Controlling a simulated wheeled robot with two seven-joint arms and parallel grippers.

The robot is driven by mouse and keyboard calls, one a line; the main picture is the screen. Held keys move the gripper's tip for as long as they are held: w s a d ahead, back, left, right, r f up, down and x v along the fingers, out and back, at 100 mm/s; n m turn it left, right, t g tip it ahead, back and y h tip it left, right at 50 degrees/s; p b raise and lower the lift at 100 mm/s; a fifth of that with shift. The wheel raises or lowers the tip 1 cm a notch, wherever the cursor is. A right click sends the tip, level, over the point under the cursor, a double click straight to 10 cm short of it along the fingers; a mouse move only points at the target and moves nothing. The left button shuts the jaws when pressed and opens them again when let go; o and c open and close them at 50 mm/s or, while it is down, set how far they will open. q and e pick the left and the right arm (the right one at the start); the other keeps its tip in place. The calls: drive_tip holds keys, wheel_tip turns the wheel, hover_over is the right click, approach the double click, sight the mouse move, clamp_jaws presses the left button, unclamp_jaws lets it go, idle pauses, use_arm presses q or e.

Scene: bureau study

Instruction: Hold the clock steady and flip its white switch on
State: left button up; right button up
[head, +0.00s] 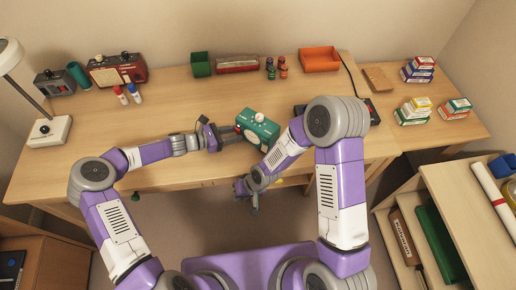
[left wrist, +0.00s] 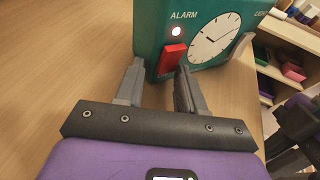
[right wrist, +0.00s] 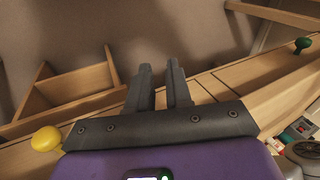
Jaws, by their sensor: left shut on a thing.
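The clock (head: 262,127) is a teal box near the desk's front edge. The left wrist view shows its white dial (left wrist: 214,38), a red switch (left wrist: 172,57) under the word ALARM, and a bright round light (left wrist: 176,31). A pale lever-like piece (left wrist: 241,48) sits at the dial's right; I cannot tell if it is the white switch. My left gripper (head: 231,136) is shut on the clock's left end, its fingers (left wrist: 158,82) at the lower left corner. My right gripper (head: 250,199) is slightly open and empty, in front of the desk edge. It also shows in its wrist view (right wrist: 160,72).
A dark flat device stands right of the clock, partly behind my right arm. A lamp (head: 48,129), a red radio-like box (head: 117,70), an orange tray (head: 319,60) and small boxes (head: 413,110) stand around. A yellow knob (right wrist: 46,138) is on the desk front. The desk's left middle is clear.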

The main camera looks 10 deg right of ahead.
drive_tip(key=w+r+h, duration=0.1)
drive_tip(key=r, duration=0.3)
drive_tip(key=w+r+m+h, duration=0.1)
drive_tip(key=r+h, duration=0.1)
drive_tip(key=r, duration=0.3)
drive_tip(key=w+r+m+h, duration=0.1)
drive_tip(key=r+h, duration=0.1)
drive_tip(key=r, duration=0.2)
drive_tip(key=shift+w+a+r+t, duration=0.25)
drive_tip(key=shift+w+r+t, duration=0.1)
drive_tip(key=shift+r+t, duration=0.05)
clamp_jaws()
drive_tip(key=w+d+r+n+t+h, duration=0.1)
drive_tip(key=d+r+n+h, duration=0.1)
drive_tip(key=d+r+n, duration=0.2)
wheel_tip(320, 180, up, 3)
drive_tip(key=n, duration=0.6)
drive_tip(key=shift+w, duration=0.35)
